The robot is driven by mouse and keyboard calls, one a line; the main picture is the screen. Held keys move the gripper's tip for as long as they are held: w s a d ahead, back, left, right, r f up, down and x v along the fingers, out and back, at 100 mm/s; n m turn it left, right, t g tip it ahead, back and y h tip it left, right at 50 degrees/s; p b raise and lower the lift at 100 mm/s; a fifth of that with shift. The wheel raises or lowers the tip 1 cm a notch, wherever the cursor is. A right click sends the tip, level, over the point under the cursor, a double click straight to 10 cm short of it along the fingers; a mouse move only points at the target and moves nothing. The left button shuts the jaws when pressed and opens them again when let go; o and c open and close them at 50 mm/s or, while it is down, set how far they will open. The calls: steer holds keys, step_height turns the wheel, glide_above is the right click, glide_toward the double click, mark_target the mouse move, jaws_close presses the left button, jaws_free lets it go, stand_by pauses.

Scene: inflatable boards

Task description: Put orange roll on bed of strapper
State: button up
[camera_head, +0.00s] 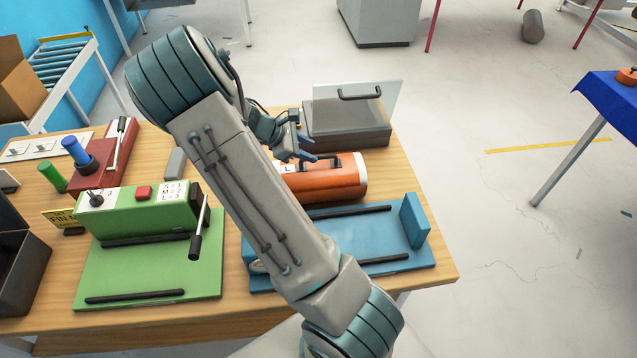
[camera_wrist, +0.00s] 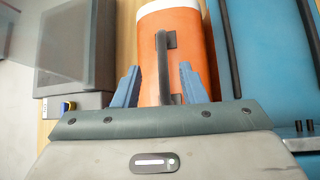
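The orange roll (camera_head: 330,180) lies on its side on the wooden table, with a white band and an "L" label; it also shows in the wrist view (camera_wrist: 198,45), with a dark handle (camera_wrist: 162,65). My gripper (camera_head: 310,150) is over the roll, its blue fingers (camera_wrist: 158,87) apart and empty, one on each side of the handle in the picture. I cannot tell if they touch it. A green station (camera_head: 150,270) has a dial, lever, size list and dark rails. A blue bed (camera_head: 345,240) has dark rails and an end plate. No label shows which is the strapper.
A grey box with a clear raised lid (camera_head: 345,125) stands behind the roll. A red press with a blue knob (camera_head: 100,165), a green cylinder (camera_head: 53,177) and a dark bin (camera_head: 25,265) are at the left. My arm crosses above the table and hides part of it.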

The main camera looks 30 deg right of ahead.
mark_target(320, 157)
steer(key=shift+a+f+b+x, duration=0.15)
steer(key=shift+b+x, duration=0.75)
steer(key=shift+x, duration=0.45)
steer(key=shift+a+f+b+x, duration=0.15)
steer(key=shift+b+x, duration=0.75)
steer(key=shift+x, duration=0.5)
steer(key=shift+d, duration=0.15)
jaws_close()
